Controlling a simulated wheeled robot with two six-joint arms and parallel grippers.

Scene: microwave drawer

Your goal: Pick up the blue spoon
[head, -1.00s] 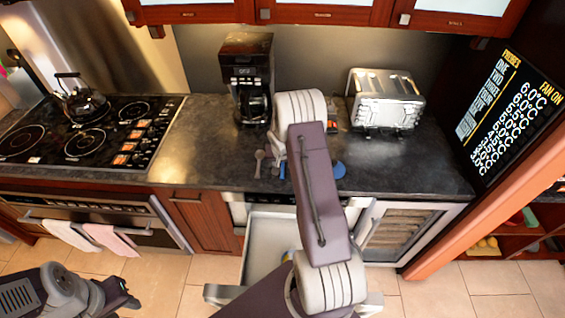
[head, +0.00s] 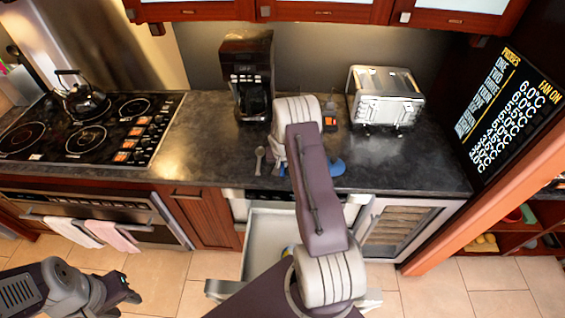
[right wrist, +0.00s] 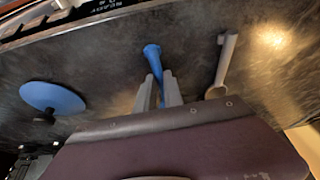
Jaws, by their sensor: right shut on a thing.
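The blue spoon (right wrist: 152,52) lies between the two grey fingers of my right gripper (right wrist: 159,92) in the right wrist view. The fingers are closed around its thin part, and its wider blue end sticks out beyond them, close to the dark counter. I cannot tell whether it is clear of the counter. In the head view my right arm hides this gripper, and only a small bit of blue (head: 281,170) shows left of the arm. My left gripper (head: 130,290) is low at the left, over the floor, away from the counter; its jaw opening is unclear.
A grey spoon (right wrist: 226,62) lies beside the blue one. A blue round utensil (right wrist: 53,97) is on the other side. The coffee maker (head: 246,80) and toaster (head: 385,97) stand behind on the counter. A white drawer (head: 270,235) is open below the counter front.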

